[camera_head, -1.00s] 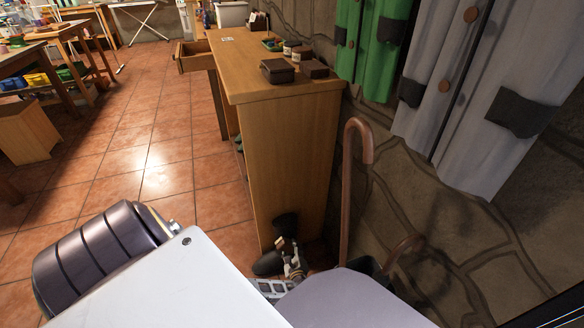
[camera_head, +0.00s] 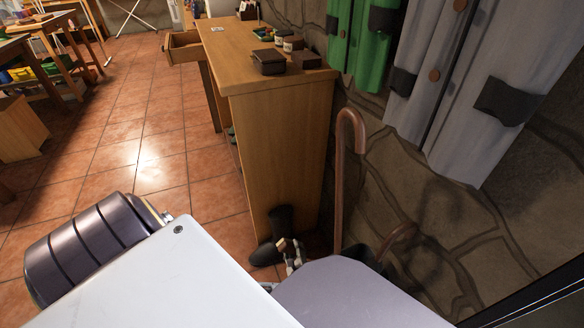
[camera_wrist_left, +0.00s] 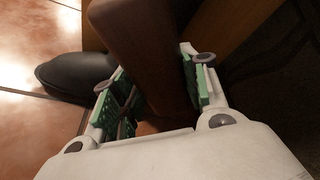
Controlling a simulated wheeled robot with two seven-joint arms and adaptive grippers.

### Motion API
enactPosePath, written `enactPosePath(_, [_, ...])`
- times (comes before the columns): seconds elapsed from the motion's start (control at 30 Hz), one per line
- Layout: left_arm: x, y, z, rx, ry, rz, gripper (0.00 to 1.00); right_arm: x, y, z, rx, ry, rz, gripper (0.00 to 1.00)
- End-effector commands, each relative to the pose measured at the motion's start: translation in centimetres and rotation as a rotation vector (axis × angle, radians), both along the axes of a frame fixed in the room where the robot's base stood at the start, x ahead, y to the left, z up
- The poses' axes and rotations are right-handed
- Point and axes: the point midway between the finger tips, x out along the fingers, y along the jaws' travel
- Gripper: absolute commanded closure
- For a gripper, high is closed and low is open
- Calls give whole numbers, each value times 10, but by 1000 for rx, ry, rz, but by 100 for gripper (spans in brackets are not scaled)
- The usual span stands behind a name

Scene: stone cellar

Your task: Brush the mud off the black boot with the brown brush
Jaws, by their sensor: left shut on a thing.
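The black boot (camera_head: 280,222) stands upright on the floor against the end of the wooden cabinet, its toe to the left. My left gripper (camera_head: 291,250) is low beside the boot's shaft, partly hidden behind my own arm. In the left wrist view, my left gripper (camera_wrist_left: 152,78) has its green-padded fingers on both sides of the boot's brownish-lit shaft and is shut on it. The boot's dark toe (camera_wrist_left: 72,74) shows at the left there. A brown block (camera_head: 306,60) on the cabinet top may be the brush; I cannot be sure. Mud cannot be made out. My right gripper is not in view.
The wooden cabinet (camera_head: 272,135) has an open drawer (camera_head: 185,47) and a dark box (camera_head: 269,62) on top. A brown cane (camera_head: 341,185) stands against the stone wall at the right. Coats hang above it. The tiled floor (camera_head: 120,140) left of the cabinet is clear.

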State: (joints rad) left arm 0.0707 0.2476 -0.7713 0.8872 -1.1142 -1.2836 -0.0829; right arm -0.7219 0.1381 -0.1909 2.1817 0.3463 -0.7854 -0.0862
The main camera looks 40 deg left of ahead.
Motion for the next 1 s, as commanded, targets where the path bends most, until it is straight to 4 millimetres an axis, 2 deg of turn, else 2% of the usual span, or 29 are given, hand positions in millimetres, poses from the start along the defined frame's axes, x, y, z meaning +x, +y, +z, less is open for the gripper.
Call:
enactPosePath(0.47, [-1,-4,0,0,0,0,78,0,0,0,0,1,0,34])
enactPosePath(1.0, [-12,-29,0,0,0,0,78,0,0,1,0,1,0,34])
